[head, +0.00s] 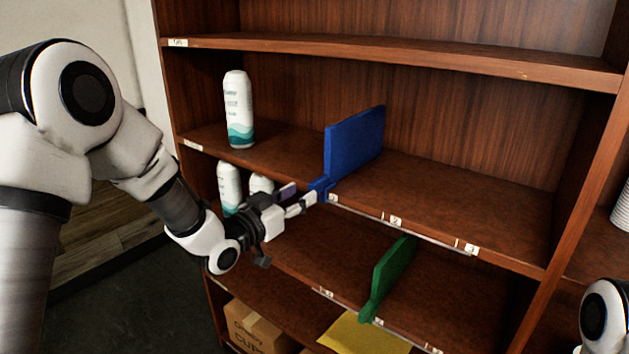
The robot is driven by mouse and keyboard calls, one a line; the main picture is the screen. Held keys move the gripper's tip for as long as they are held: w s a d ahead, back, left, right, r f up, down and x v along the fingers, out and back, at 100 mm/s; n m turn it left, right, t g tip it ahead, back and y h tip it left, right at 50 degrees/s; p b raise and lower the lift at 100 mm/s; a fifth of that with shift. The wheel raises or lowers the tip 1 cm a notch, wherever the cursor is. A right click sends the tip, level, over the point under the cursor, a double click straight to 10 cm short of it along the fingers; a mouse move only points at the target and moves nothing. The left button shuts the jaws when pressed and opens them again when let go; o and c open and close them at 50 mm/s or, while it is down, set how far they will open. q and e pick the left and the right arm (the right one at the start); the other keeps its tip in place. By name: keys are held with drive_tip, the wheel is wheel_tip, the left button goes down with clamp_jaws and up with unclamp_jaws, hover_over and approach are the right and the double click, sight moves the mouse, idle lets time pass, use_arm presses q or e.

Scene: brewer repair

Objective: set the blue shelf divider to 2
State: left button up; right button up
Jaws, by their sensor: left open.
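The blue shelf divider (353,143) stands upright on the middle shelf, its front tab at the shelf's front edge near the leftmost label of the scale (333,198). The label marked 2 (396,220) is farther right on this edge, and another label (471,248) is right of that. My left gripper (303,198) is open, just left of the divider's front tab. Its fingertips are very close to the tab; I cannot tell whether they touch. My right gripper is out of view.
A white bottle (238,108) stands left on the same shelf. More bottles (229,187) stand below, partly behind my left gripper. A green divider (388,277) stands on the shelf below. A cardboard box (258,328) and a yellow item (365,335) sit lower. The shelf right of the blue divider is clear.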

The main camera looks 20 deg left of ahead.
sight(310, 189)
use_arm(q)
drive_tip(key=p+x, duration=0.1)
drive_tip(key=x, duration=0.4)
drive_tip(key=shift+w+d, duration=0.2)
drive_tip(key=shift+d, duration=0.05)
drive_tip(key=shift+a+f, duration=0.1)
